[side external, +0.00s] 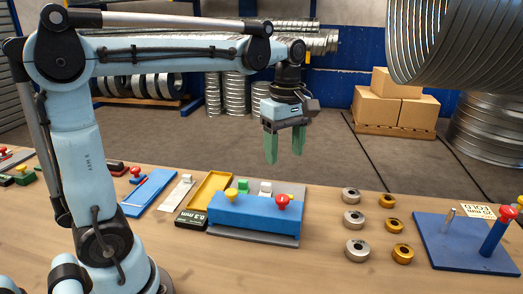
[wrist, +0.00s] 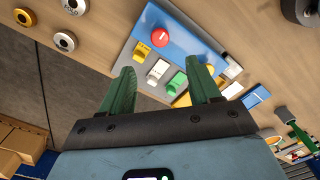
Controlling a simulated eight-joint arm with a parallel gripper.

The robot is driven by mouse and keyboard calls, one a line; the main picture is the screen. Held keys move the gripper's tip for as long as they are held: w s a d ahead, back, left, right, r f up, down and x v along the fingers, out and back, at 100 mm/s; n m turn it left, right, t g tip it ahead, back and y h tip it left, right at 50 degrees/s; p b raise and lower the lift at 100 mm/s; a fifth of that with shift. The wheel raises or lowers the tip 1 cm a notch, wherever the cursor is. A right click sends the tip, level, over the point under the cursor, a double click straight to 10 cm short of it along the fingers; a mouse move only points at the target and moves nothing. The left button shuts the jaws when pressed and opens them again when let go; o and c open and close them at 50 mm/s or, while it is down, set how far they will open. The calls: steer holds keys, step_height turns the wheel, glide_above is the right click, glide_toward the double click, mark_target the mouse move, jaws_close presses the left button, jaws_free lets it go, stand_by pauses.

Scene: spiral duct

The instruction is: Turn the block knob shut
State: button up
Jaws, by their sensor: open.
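A blue block (side external: 250,218) lies on a grey plate (side external: 262,238) on the bench. A red knob (side external: 282,201) stands on its right end and a yellow knob (side external: 231,195) on its left end. I cannot tell which is the block knob. The wrist view shows the red knob (wrist: 160,37) on the blue block (wrist: 178,18), beyond my fingertips. My gripper (side external: 284,156) has green fingers, points down, and is open and empty well above and behind the block. It also shows in the wrist view (wrist: 162,72).
Yellow, white (side external: 265,187) and green (side external: 243,186) pieces stand behind the block. A yellow tray (side external: 208,190) lies to its left. Silver and brass rings (side external: 387,201) sit right of it. A blue plate with posts (side external: 455,250) is farther right. Air around my gripper is clear.

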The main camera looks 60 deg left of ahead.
mark_target(282, 198)
step_height(282, 198, down, 12)
steer(key=shift+r, duration=0.1)
stand_by(0.5)
steer(key=shift+c, duration=0.4)
steer(key=c, duration=1)
